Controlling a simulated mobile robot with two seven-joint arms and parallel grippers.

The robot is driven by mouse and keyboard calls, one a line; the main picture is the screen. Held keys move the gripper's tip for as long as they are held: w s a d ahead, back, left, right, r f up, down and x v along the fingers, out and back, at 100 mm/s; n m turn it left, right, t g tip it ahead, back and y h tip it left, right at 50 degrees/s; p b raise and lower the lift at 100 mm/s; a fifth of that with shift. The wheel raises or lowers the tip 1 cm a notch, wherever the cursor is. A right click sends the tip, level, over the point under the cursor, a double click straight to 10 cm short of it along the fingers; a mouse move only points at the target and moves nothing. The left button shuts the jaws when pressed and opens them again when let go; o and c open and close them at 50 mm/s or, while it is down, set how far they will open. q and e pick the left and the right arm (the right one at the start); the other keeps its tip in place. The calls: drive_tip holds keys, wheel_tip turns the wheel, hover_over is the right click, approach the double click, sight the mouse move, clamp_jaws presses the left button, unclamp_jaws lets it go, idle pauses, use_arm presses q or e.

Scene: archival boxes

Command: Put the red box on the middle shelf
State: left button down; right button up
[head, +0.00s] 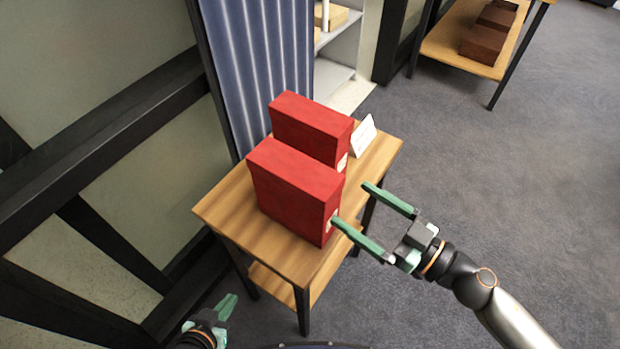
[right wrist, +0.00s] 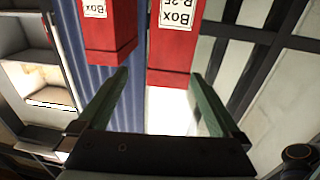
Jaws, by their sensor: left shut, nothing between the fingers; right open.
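Two red boxes stand side by side on a small wooden table: a nearer red box (head: 295,195) and a farther red box (head: 310,128). In the right wrist view the nearer box (right wrist: 172,55) is on the right and the farther one (right wrist: 110,38) on the left, both with white labels. My right gripper (head: 352,204) is open and empty at the label end of the boxes; one fingertip overlaps the nearer box's label edge, contact unclear. My left gripper (head: 226,308) is shut and empty, low at the left. White shelves (head: 335,77) show partly beside the curtain; which is the middle one is unclear.
The wooden table (head: 218,212) also bears a white card (head: 364,136). A blue-grey curtain (head: 262,60) hides part of the shelving. Dark beams (head: 100,145) stand at the left. Another table (head: 462,52) with brown boxes is at the top right. Grey floor at right is clear.

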sight(334, 199)
drive_tip(key=shift+s+a+r+n+g+y, duration=0.35)
drive_tip(key=shift+s+a+n+g+y, duration=0.1)
drive_tip(key=shift+s+n+g, duration=0.2)
drive_tip(key=p+x, duration=0.1)
drive_tip(key=x, duration=0.6)
drive_tip(key=shift+w, duration=0.25)
drive_tip(key=x, duration=0.5)
drive_tip(key=shift+w, duration=0.2)
clamp_jaws()
